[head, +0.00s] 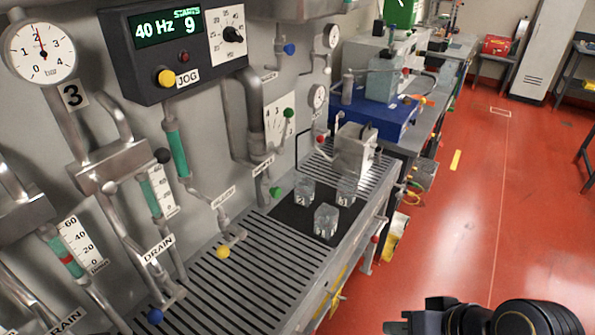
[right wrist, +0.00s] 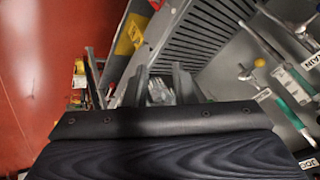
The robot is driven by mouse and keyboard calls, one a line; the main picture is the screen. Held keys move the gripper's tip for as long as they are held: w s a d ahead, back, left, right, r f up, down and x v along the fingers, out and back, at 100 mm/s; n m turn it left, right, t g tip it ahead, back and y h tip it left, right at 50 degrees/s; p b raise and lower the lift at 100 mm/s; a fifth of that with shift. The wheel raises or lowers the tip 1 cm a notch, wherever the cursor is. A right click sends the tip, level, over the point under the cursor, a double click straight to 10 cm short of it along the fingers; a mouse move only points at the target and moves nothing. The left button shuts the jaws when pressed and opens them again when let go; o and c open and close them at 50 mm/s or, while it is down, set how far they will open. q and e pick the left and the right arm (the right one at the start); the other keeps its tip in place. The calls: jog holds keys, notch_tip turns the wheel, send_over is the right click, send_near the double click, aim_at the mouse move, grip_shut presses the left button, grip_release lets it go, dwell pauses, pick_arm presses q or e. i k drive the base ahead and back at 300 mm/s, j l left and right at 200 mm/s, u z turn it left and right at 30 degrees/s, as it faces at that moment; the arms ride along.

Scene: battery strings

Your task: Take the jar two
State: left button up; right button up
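Three small clear glass jars with numbered labels stand upright on a black mat (head: 283,217) in the head view: one at the back left (head: 304,190), one at the right (head: 346,191), one in front (head: 326,221). The numbers are too small to read surely. My right gripper (head: 402,324) is at the bottom, right of the bench and well apart from the jars. In the right wrist view its two fingers (right wrist: 162,84) stand apart, with glass (right wrist: 160,92) showing beyond the gap. My left gripper is out of view.
A slatted grey drain bench (head: 200,290) holds the mat. Behind it are pipes, valves with coloured knobs and a control box (head: 175,50). A grey metal box (head: 355,150) stands behind the jars. The red floor (head: 470,220) at the right is clear.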

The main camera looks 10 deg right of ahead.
aim_at(305, 191)
jog(key=l+u, duration=0.1)
jog(key=u, duration=0.95)
jog(key=l+u, duration=0.7)
jog(key=k+l+u, duration=0.1)
jog(key=l+u, duration=0.25)
jog(key=k+l, duration=0.1)
jog(key=l, duration=0.25)
jog(key=k+l, duration=0.1)
jog(key=l, duration=0.2)
jog(key=l+u, duration=0.1)
jog(key=l, duration=0.25)
jog(key=k+l, duration=0.15)
jog(key=l, duration=0.15)
